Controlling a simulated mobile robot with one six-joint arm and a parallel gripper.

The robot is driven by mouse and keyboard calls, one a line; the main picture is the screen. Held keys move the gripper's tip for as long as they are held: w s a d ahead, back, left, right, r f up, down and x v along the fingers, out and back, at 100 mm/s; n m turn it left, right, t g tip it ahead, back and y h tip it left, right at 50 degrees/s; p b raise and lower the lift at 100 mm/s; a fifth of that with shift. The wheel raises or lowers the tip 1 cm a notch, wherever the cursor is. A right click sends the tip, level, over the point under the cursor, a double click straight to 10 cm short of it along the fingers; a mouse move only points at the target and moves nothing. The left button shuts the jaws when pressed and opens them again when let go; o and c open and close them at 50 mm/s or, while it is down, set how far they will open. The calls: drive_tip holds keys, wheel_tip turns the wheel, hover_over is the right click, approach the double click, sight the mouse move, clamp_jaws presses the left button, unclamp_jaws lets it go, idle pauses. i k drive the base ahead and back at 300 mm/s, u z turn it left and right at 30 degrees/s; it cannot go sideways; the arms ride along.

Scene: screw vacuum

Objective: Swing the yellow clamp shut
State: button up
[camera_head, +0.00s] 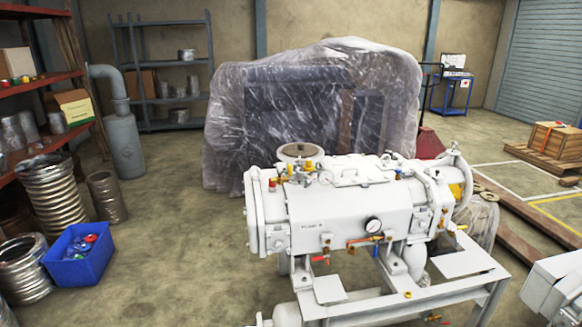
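A white screw vacuum pump (340,215) sits on a white metal frame (450,282) in the middle right of the head view. A yellow part (457,191) shows at the pump's right end, partly behind white fittings. A small yellow piece (408,295) is low on the frame. I cannot tell which of these, if either, is the yellow clamp, nor whether a clamp is open or shut. A pressure gauge (374,225) and red and orange handles are on the pump's front.
A plastic-wrapped bulky load (310,110) stands behind the pump. A blue crate (80,255), metal hoses (50,192) and shelves are at left. A wooden crate on a pallet (552,145) is at right. Open concrete floor (175,225) lies left of the pump.

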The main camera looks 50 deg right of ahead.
sight(299, 176)
drive_tip(key=i, duration=0.9)
drive_tip(key=u, duration=0.05)
